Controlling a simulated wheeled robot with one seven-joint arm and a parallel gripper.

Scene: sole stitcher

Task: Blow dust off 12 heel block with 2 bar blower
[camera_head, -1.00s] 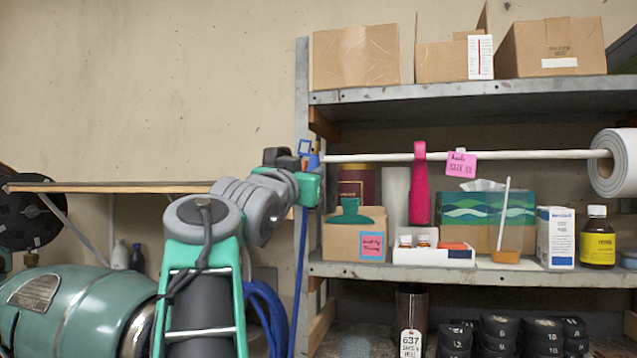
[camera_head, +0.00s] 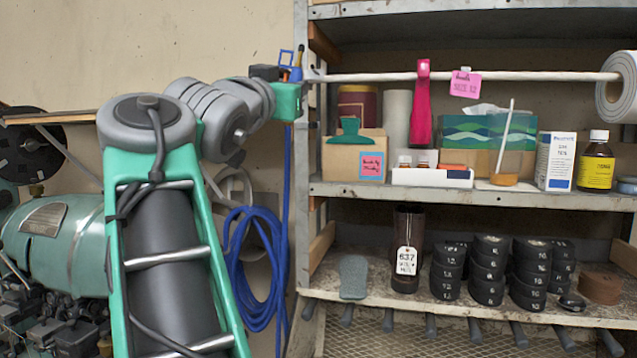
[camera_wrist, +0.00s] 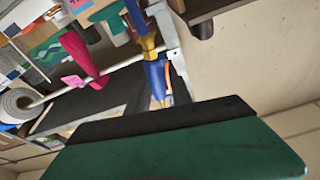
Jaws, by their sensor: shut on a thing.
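My gripper (camera_head: 292,78) is at the shelf's left upright in the head view, shut on a blue air blower (camera_head: 297,60) with a brass-coloured part. A blue hose hangs below it. In the wrist view the blower (camera_wrist: 155,76) shows beyond the black and green gripper parts; the grip itself is hidden. Black numbered heel blocks (camera_head: 489,270) stand in several stacks on the lower shelf, to the right of and below my gripper. A pink tag (camera_head: 465,83) on the rod seems to read size 12.
A white rod (camera_head: 520,77) crosses the shelf front with a pink tool (camera_head: 421,105) hanging from it. The middle shelf (camera_head: 470,196) holds boxes and bottles. A dark tagged cylinder (camera_head: 407,225) and a grey pad (camera_head: 354,277) stand left of the stacks. Coiled hose (camera_head: 252,265) hangs on the wall.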

